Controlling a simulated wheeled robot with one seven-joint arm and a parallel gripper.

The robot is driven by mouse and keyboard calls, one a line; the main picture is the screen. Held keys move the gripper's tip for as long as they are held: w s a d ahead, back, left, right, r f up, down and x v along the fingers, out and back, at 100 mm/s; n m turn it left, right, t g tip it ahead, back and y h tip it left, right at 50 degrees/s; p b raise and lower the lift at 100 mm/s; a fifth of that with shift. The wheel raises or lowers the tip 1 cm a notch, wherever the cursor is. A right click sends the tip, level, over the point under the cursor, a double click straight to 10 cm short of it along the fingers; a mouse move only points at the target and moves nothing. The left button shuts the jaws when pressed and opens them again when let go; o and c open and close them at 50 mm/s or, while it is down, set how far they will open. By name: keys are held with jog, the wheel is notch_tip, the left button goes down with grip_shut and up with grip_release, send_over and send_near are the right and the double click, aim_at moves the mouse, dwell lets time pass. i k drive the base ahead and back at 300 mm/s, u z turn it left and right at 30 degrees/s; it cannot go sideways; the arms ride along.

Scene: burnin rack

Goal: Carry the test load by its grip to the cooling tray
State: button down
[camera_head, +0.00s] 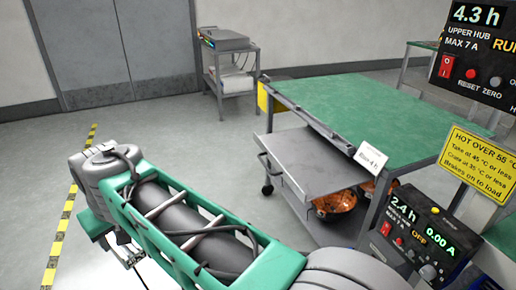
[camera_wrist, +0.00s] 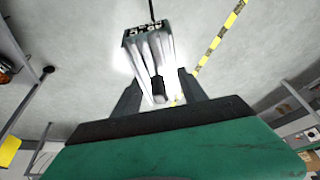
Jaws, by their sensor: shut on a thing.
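The test load (camera_wrist: 150,48) is a bright finned metal block with a dark end and a cable, in the wrist view. My gripper (camera_wrist: 158,88) has its two dark fingers on either side of the load's near end, around a small dark part that looks like its grip. The load hangs clear above the pale floor. In the head view my arm hides most of the gripper and load at the lower left. A grey pull-out tray (camera_head: 300,158) sticks out from the green-topped bench; I cannot tell whether it is the cooling tray.
The green-topped bench (camera_head: 370,118) has copper-coloured items (camera_head: 336,203) below. Control units (camera_head: 420,238) and a yellow hot-warning sign (camera_head: 477,165) stand at the right. A small cart (camera_head: 232,85) stands at the back. Floor left of the bench is open, with a yellow-black stripe (camera_head: 62,222).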

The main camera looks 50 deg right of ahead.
aim_at(304, 156)
jog(key=z, duration=0.25)
jog(key=i, duration=0.85)
jog(key=z, duration=0.45)
